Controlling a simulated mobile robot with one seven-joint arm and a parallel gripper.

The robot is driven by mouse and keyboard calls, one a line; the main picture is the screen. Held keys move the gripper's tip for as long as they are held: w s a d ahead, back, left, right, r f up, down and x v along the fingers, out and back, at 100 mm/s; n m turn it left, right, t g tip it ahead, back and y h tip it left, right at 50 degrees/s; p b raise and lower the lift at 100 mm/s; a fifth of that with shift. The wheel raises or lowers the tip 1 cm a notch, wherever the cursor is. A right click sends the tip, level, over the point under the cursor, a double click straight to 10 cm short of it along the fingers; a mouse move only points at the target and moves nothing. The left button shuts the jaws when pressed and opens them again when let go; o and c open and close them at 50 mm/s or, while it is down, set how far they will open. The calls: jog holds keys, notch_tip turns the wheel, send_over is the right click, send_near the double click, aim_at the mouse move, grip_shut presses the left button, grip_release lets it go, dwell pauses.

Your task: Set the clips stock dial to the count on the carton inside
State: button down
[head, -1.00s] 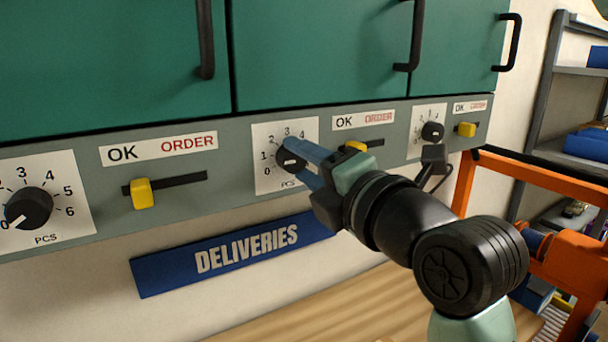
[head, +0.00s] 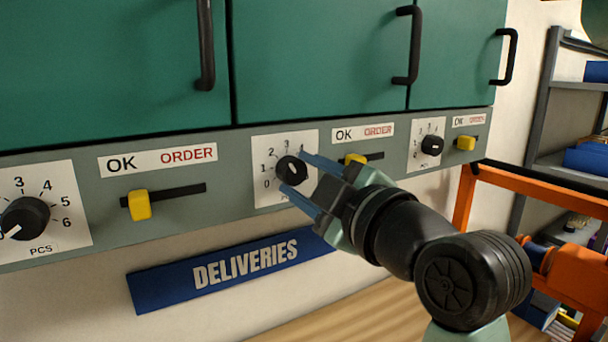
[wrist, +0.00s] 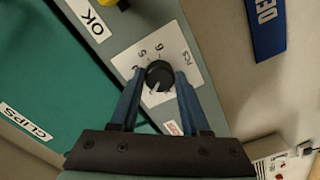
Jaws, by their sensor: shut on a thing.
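The middle stock dial is a black knob (head: 290,169) on a white plate (head: 263,195) marked with numbers and PCS. The wrist view shows its knob (wrist: 159,74) too, and a CLIPS label (wrist: 26,121) on the green door beside this dial. My gripper (head: 293,171) has its two blue fingers on opposite sides of the knob, shut on it. In the wrist view the knob's white pointer slants to the lower left, seemingly near the 2, but the nearby numbers are partly hidden. No carton is in view; the cabinet doors are shut.
A yellow slider (head: 355,159) sits just right of the dial, close to my fingers. Another dial (head: 25,218) and slider (head: 140,205) are at the left. A blue DELIVERIES sign (head: 245,264) hangs below. An orange frame (head: 545,193) stands at right.

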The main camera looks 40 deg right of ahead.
jog(key=m+p, duration=0.1)
jog(key=m, duration=0.2)
jog(key=shift+m, duration=0.3)
jog(key=m+p, duration=0.1)
jog(key=m, duration=0.2)
jog(key=shift+a+m, duration=0.1)
jog(key=shift+m, duration=0.2)
jog(key=m+p, duration=0.2)
jog(key=m, duration=0.2)
jog(key=shift+m, duration=0.3)
jog(key=m+p, duration=0.1)
jog(key=m, duration=0.2)
jog(key=shift+a+m+p, duration=0.1)
jog(key=shift+m+p, duration=0.2)
jog(key=shift+p, duration=0.1)
jog(key=m+p, duration=0.2)
jog(key=m, duration=0.2)
jog(key=shift+w+m, duration=0.1)
jog(key=shift+m, duration=0.2)
jog(key=m+p, duration=0.2)
jog(key=m, duration=0.1)
jog(key=shift+a+r+m+p, duration=0.1)
jog(key=shift+m+p, duration=0.2)
jog(key=m+p, duration=0.2)
jog(key=m, duration=0.1)
jog(key=shift+m, duration=0.3)
jog(key=shift+m+p, duration=1)
jog(key=shift+m, duration=0.6)
